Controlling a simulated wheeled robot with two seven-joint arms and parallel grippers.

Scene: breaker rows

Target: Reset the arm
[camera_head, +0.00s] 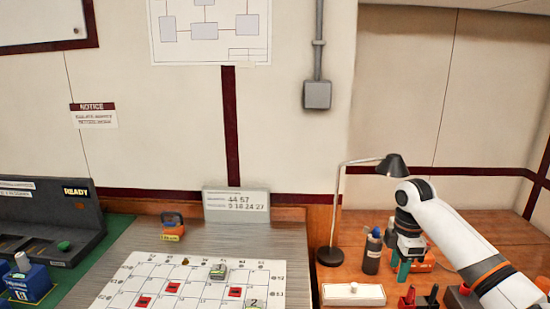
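My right arm comes in from the lower right, white with orange and black bands, and bends down at the wrist. My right gripper (401,264) points down over the wooden table at the right, among small tools and bottles. Its fingertips are small and overlap teal and orange items, so I cannot tell whether it is open or shut or holds anything. My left arm and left gripper do not show.
A white grid board (190,285) with red tiles lies on the grey desk. A numbered sign (236,205) stands behind it. A black desk lamp (330,254), a dark bottle (372,256) and a white box (353,296) stand near the gripper. A dark READY console (50,225) is at left.

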